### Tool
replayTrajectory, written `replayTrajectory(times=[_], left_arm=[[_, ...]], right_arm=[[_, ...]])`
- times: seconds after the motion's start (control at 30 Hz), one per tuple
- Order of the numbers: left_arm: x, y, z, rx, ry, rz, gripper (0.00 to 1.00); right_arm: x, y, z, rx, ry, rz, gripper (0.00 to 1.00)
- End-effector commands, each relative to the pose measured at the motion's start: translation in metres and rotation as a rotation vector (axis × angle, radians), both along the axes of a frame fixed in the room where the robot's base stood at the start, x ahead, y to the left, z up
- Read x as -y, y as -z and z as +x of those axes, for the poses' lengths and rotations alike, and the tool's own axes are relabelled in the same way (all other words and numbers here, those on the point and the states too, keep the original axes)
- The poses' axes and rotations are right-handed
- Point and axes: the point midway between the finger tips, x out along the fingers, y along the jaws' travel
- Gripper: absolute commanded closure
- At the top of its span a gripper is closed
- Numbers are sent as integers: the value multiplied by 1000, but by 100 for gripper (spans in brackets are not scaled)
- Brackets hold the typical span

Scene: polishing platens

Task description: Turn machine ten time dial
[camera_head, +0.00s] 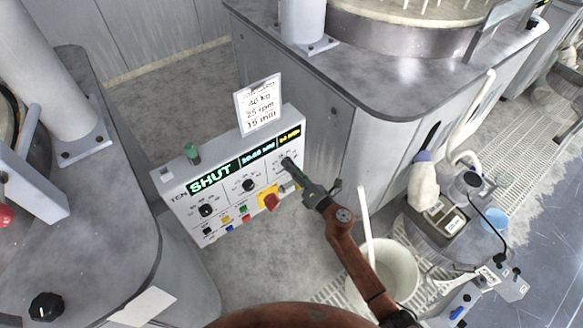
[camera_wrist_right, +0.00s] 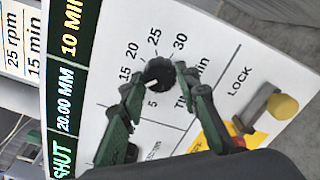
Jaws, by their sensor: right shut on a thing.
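The machine ten control panel (camera_head: 222,206) is a white tilted box marked TEN. Its time dial is a small black knob (camera_wrist_right: 158,73) in the right wrist view, with 5, 15, 20, 25 and 30 printed around it. A white mark on the knob faces the lower left; a finger hides part of the scale there. My right gripper (camera_head: 293,172) is shut on the time dial, and its green fingers straddle the knob in the right wrist view (camera_wrist_right: 160,80). The time display (camera_wrist_right: 70,30) reads 10 MIN. My left gripper is not in view.
A card (camera_head: 258,104) above the panel reads 25 rpm and 15 min. Two more black dials (camera_head: 207,210), a red switch on yellow (camera_head: 270,200) and coloured buttons are on the panel. A yellow-tipped lock lever (camera_wrist_right: 282,105) sits near my fingers. A white bucket (camera_head: 388,270) stands right.

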Motion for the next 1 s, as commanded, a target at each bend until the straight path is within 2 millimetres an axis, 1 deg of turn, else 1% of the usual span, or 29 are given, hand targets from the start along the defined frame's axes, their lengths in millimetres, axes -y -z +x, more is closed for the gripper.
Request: replayTrajectory(times=[0.03,0.2,0.5,0.73,1.0], left_arm=[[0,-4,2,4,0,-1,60],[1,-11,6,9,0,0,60],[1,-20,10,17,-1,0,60],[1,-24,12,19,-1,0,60],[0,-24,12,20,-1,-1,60]], right_arm=[[0,-2,0,-25,1,36,95],[0,-2,0,-112,1,154,95],[0,-1,0,-226,1,311,95],[1,0,0,-272,1,374,95],[1,0,0,-287,2,393,95]])
